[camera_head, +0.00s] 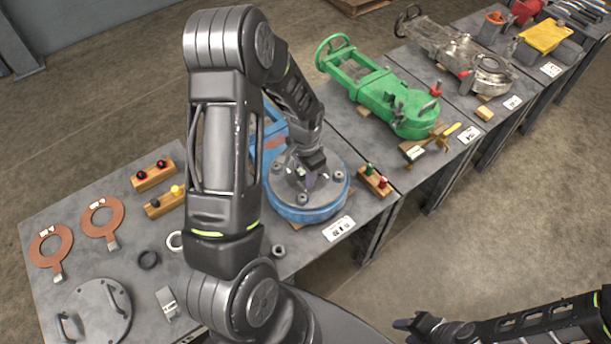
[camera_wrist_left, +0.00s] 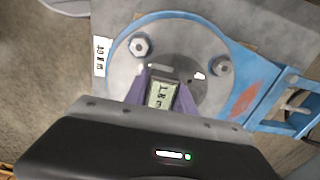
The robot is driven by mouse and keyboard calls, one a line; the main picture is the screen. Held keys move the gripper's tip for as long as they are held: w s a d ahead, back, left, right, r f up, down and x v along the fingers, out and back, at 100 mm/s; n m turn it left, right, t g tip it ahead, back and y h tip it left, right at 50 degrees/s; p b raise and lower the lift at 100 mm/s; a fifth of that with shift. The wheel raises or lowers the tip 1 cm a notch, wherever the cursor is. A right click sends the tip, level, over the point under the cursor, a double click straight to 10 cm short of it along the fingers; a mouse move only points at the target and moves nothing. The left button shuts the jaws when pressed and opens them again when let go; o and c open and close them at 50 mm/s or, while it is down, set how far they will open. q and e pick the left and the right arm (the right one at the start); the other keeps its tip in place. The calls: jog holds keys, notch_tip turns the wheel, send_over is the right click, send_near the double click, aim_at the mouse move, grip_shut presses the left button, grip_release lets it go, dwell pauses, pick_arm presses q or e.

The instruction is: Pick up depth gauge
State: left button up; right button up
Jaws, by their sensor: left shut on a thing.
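The depth gauge (camera_wrist_left: 160,95) shows in the left wrist view as a small display with dark digits, between two purple fingers. My left gripper (camera_wrist_left: 163,88) is shut on it, over the grey flange face of the blue valve (camera_wrist_left: 112,57). In the head view my left gripper (camera_head: 304,180) is low over the round flange of this blue valve (camera_head: 305,212); the gauge is mostly hidden there. I cannot tell whether the gauge touches the flange. My right gripper (camera_head: 432,328) is at the lower right, away from the tables, and its opening is unclear.
A block with red and green knobs (camera_head: 374,181) is close right of the flange. A green valve (camera_head: 395,105) stands beyond.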

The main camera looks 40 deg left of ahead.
pick_arm(q)
grip_shut()
dwell(0.5)
notch_tip(320, 180, up, 10)
jog(key=shift+r+b, duration=0.1)
jog(key=shift+b, duration=0.6)
